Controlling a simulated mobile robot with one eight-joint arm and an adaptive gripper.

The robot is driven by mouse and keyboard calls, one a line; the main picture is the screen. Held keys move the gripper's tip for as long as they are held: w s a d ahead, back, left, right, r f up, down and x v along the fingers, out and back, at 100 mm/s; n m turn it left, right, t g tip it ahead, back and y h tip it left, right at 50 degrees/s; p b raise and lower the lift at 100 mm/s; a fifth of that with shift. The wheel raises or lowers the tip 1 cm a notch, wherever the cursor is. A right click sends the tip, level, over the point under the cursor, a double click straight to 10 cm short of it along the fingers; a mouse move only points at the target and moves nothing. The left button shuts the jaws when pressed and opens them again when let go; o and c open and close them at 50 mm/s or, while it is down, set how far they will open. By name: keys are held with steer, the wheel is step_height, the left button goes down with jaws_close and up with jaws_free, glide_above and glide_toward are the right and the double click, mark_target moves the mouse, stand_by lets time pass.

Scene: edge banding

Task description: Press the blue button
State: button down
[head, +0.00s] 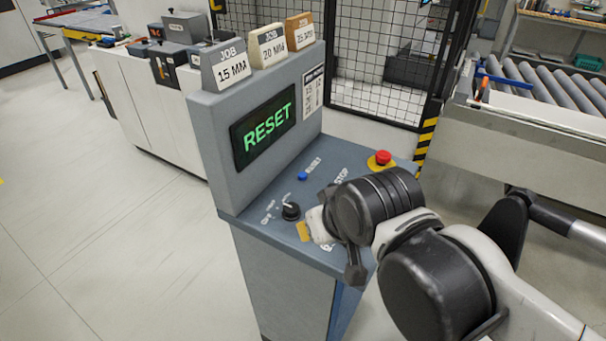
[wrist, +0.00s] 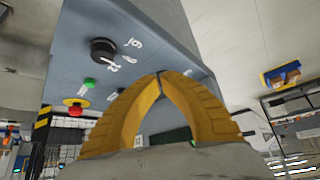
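The blue button (head: 302,176) sits on the sloped panel of a grey console (head: 212,150), under the label RESET. It is clear of my arm in the head view; I cannot make it out in the wrist view. My gripper (head: 303,231) is over the near part of the panel, nearer the camera than the button and apart from it. In the wrist view its yellow fingers (wrist: 160,76) meet at the tips, with nothing between them. The console screen (head: 265,128) shows RESET in green.
A black knob (head: 291,211) stands between my gripper and the blue button. A red emergency stop (head: 382,158) is at the panel's right. A green button (wrist: 89,84) shows in the wrist view. Job cards (head: 227,65) stand on top of the console.

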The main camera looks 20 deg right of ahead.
steer(key=w+r+n+p, duration=0.2)
steer(key=w+r+p, duration=0.2)
steer(key=w, duration=0.1)
steer(key=n+y+p, duration=0.2)
steer(key=n+p, duration=0.8)
steer(key=p, duration=0.3)
glide_above(301, 172)
steer(key=shift+f, duration=0.15)
steer(key=shift+f, duration=0.1)
step_height(301, 172, down, 9)
steer(key=b, duration=0.7)
steer(key=shift+r, duration=0.2)
steer(key=shift+f+b, duration=0.4)
steer(key=shift+b, duration=0.1)
